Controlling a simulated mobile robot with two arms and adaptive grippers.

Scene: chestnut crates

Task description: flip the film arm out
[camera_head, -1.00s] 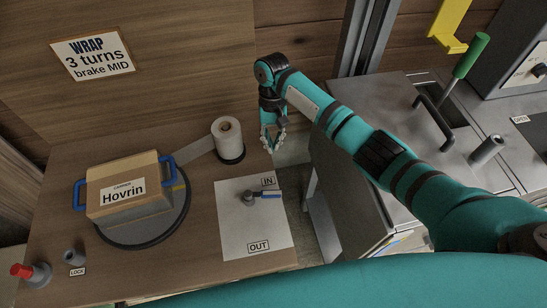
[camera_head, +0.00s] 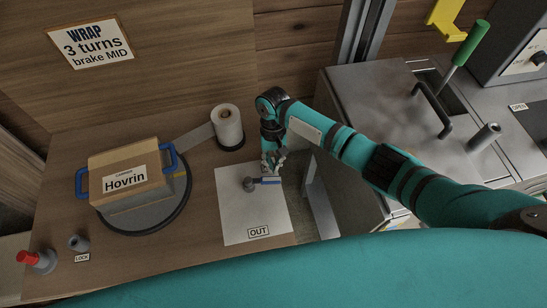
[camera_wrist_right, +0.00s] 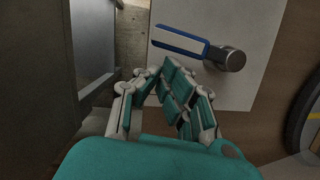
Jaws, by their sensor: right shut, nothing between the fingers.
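The film arm (camera_head: 268,181) is a short blue-edged lever on a grey round pivot post (camera_head: 249,184). It stands on a white sheet (camera_head: 238,220) and points right from the post. The OUT label (camera_head: 258,232) is at the sheet's front; the IN label is hidden behind my gripper. My right gripper (camera_head: 272,170) is shut and empty, at the far side of the film arm near its free end. In the wrist view the film arm (camera_wrist_right: 180,42) lies just beyond my fingertips (camera_wrist_right: 158,72); contact cannot be told. My left gripper is not in view.
A cardboard crate marked Hovrin (camera_head: 130,178) with blue handles sits on a round turntable (camera_head: 150,222) at left. A film roll (camera_head: 228,125) stands behind the sheet, its film strip running toward the crate. A red-topped knob (camera_head: 27,257) is at front left. A metal cabinet (camera_head: 365,95) stands right.

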